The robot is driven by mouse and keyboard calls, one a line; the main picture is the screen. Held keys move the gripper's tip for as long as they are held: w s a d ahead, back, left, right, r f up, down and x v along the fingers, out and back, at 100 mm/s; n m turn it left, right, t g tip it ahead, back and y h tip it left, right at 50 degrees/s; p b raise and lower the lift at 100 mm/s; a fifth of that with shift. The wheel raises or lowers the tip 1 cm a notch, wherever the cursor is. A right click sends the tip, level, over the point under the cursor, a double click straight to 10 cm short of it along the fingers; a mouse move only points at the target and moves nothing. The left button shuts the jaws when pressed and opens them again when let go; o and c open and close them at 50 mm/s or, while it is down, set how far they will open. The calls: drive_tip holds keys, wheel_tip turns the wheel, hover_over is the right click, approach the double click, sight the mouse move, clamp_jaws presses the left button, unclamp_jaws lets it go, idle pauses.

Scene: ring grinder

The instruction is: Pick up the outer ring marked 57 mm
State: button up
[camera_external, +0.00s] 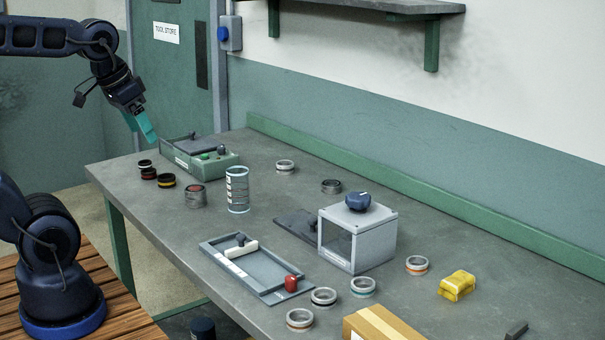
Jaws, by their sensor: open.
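My gripper (146,131) has teal fingers and hangs open and empty at the upper left, above and behind the table's left end. Several grey rings lie flat on the table. One ring (285,167) is near the back and a darker ring (331,186) lies right of it. An orange-banded ring (417,265) is right of the grey box. A teal-banded ring (363,287), a dark-banded ring (323,297) and another orange-toned ring (300,319) lie near the front. No size marking is readable, so I cannot tell which ring is 57 mm.
The grey table (480,235) holds a green control box (200,155), dark discs (166,180), a tin (195,197), a striped canister (237,190), a sliding tray (255,270), a blue-knobbed grey box (370,240), a yellow bundle (457,285) and a cardboard box (382,325).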

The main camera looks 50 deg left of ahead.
drive_tip(key=w+a+r+n+g, duration=0.1)
drive_tip(key=w+a+r+n, duration=0.15)
drive_tip(key=w, duration=0.55)
drive_tip(key=w+a+r+n, duration=0.1)
drive_tip(key=w+r+n, duration=0.15)
drive_tip(key=w, duration=0.55)
drive_tip(key=n+g, duration=0.4)
drive_tip(key=n, duration=0.8)
hover_over(285, 161)
drive_tip(key=d, duration=0.2)
drive_tip(key=f, duration=2)
drive_tip(key=s+f, duration=0.1)
drive_tip(key=f, duration=0.9)
drive_tip(key=shift+f, duration=0.4)
drive_tip(key=shift+s+f, duration=0.15)
drive_tip(key=shift+f, duration=1.15)
drive_tip(key=shift+s+f, duration=0.1)
drive_tip(key=shift+f, duration=1.2)
drive_tip(key=c, duration=1.2)
